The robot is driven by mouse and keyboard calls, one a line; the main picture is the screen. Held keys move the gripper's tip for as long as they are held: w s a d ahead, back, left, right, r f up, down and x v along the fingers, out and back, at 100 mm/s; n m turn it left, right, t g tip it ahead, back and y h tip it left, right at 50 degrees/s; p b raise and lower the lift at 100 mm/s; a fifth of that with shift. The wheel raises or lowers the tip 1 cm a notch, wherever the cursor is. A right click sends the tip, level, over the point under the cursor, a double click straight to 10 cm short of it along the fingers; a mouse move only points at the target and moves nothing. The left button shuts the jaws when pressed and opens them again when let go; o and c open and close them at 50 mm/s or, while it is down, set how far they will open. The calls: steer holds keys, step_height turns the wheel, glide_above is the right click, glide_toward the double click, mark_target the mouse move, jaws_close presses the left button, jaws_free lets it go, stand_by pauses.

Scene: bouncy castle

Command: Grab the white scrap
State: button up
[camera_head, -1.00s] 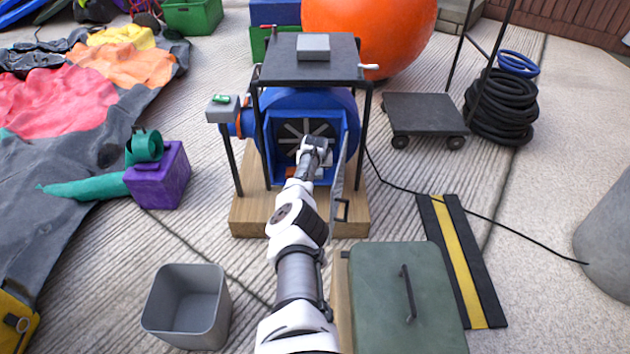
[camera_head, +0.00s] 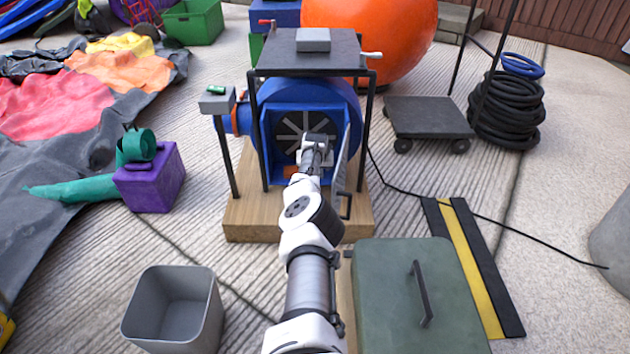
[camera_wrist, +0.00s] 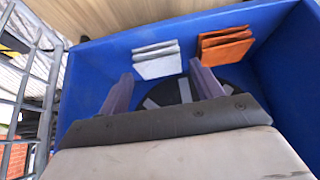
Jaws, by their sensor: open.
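The white scrap (camera_wrist: 157,60) is a folded, off-white piece in the blue blower housing (camera_wrist: 95,72), seen in the wrist view. An orange scrap (camera_wrist: 226,47) lies beside it to the right. My gripper (camera_wrist: 161,70) is open, with its two fingers apart and the white scrap showing between and beyond their tips. I cannot tell whether either finger touches it. In the head view my gripper (camera_head: 318,150) reaches into the open front of the blue blower (camera_head: 262,115), and my arm hides much of the inside.
The blower's hinged grille (camera_head: 342,160) stands open at the right of the opening. A black-topped stand (camera_head: 280,62) straddles the blower. A grey bin (camera_head: 150,305) and a green lidded box (camera_head: 385,290) stand in front. A purple block (camera_head: 150,185) is at left.

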steer(key=b+x, duration=0.1)
steer(key=b, duration=0.2)
steer(key=shift+f, duration=0.35)
steer(key=shift+w+b, duration=0.2)
steer(key=shift+b, duration=0.5)
steer(key=c, duration=0.7)
steer(key=shift+r, duration=0.15)
steer(key=shift+c, duration=0.2)
